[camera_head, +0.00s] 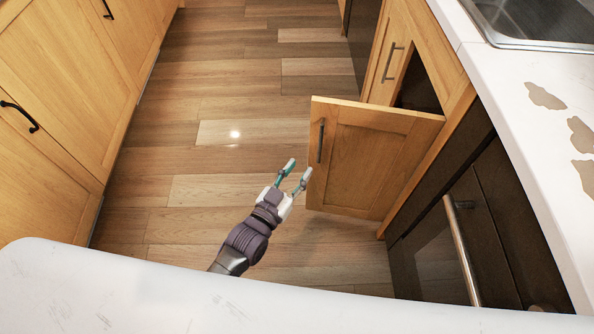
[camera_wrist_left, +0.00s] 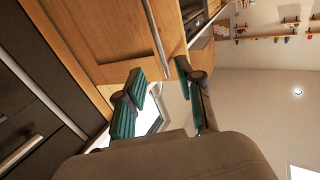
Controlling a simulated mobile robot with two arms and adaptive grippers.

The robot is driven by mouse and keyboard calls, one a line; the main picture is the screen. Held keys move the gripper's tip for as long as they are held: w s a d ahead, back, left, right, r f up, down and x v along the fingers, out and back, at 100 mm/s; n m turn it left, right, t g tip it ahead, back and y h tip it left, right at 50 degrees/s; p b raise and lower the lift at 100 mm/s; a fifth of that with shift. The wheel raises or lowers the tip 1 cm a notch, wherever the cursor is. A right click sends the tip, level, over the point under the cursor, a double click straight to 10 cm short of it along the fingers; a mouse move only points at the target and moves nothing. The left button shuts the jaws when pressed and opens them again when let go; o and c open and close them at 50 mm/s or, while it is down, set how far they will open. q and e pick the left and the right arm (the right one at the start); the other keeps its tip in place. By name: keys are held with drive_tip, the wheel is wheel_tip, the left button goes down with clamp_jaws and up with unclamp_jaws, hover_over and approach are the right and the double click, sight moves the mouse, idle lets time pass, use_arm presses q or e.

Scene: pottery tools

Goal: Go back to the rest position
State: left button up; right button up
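My left gripper (camera_head: 297,176) reaches out over the floor, just left of an open wooden cabinet door (camera_head: 368,160) with a metal handle (camera_head: 321,141). Its fingers with green pads are apart and nothing is between them. In the left wrist view the fingers of the gripper (camera_wrist_left: 155,95) also show apart, with the door handle (camera_wrist_left: 157,38) beyond them. The gripper looks close to the handle but not around it. My right gripper is not in view.
The cabinet opening (camera_head: 419,86) is dark inside. A dark oven front with a bar handle (camera_head: 461,250) stands at the right. A white counter with a sink (camera_head: 535,20) runs along the right. Wooden cabinets (camera_head: 60,80) line the left. The wooden floor (camera_head: 220,110) between is clear.

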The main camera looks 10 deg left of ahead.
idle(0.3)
